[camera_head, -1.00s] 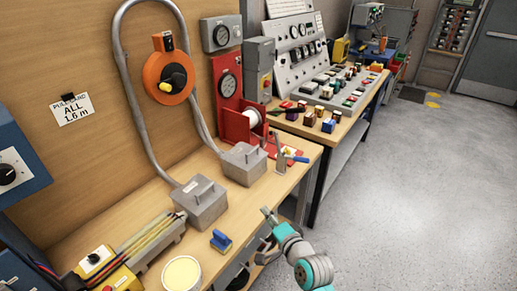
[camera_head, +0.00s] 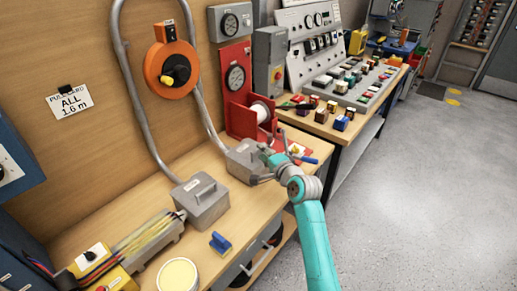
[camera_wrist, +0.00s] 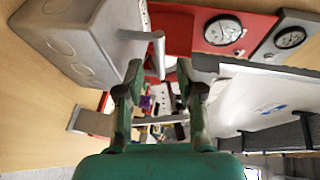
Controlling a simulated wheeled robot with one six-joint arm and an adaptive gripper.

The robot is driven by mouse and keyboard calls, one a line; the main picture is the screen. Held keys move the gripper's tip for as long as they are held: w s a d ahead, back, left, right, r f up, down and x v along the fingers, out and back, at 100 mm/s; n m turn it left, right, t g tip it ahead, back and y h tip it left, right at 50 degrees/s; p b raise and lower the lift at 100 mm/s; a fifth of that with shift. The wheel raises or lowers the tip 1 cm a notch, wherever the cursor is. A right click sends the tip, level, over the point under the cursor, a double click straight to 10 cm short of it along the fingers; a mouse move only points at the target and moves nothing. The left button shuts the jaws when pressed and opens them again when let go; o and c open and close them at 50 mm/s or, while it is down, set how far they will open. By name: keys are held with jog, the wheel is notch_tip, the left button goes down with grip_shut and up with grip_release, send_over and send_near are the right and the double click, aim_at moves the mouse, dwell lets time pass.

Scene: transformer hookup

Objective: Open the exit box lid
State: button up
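Two grey metal boxes with handled lids sit on the wooden bench, joined by a looping conduit. I cannot read which is the exit box. The left box (camera_head: 203,205) has its lid shut, handle on top. My gripper (camera_head: 266,156) is at the right side of the right box (camera_head: 240,163) and hides part of it. In the wrist view a grey box (camera_wrist: 85,40) fills the upper left. Its grey handle bar (camera_wrist: 158,52) shows between the fingertips of my gripper (camera_wrist: 160,72). The fingers are apart; no contact with the handle is clear.
A red stand with a cable reel (camera_head: 261,112) is close behind the right box. A blue-handled tool (camera_head: 305,159) lies near my gripper. A blue block (camera_head: 220,243) and a round yellow-topped tin (camera_head: 178,276) stand at the bench front.

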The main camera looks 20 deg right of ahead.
aim_at(250, 148)
jog(key=shift+x, duration=2.1)
grip_shut()
